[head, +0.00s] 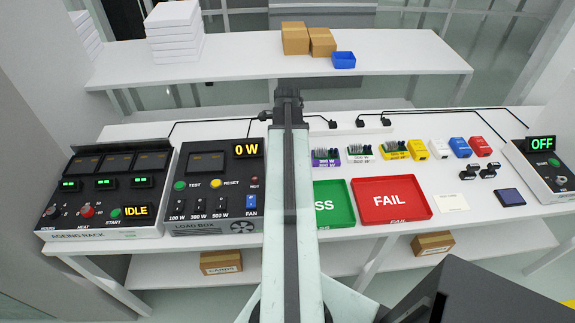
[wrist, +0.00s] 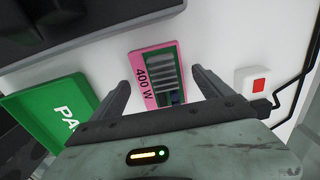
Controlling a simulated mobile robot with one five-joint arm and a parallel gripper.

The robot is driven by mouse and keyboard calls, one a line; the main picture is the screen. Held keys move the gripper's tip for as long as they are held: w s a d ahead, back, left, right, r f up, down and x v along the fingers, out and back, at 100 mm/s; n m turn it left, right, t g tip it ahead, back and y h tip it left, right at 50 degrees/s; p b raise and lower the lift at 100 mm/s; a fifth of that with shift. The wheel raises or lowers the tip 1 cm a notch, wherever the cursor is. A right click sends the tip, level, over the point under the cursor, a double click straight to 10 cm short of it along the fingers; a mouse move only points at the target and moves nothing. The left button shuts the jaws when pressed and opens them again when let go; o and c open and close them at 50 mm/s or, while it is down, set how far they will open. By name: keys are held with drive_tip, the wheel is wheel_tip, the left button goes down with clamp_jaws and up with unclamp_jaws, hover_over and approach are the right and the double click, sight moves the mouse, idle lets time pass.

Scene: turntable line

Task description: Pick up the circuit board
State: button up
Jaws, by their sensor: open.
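My gripper (wrist: 160,79) is open, with one finger on each side of the holder and a gap to both. Nothing is held between the fingers. In the head view my arm hides the gripper and this pink holder. That view shows more boards in a purple holder (head: 326,162), a white holder (head: 361,158) and a yellow holder (head: 394,155), in a row right of my arm.
A green PASS tray (wrist: 35,101) lies left of the pink holder, and a white block with a red switch (wrist: 258,85) and black cable lies right. A red FAIL tray (head: 390,212), load box (head: 216,226) and ageing rack (head: 100,235) stand on the table.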

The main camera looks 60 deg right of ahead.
drive_tip(key=shift+r, duration=0.1)
drive_tip(key=c, duration=1.7)
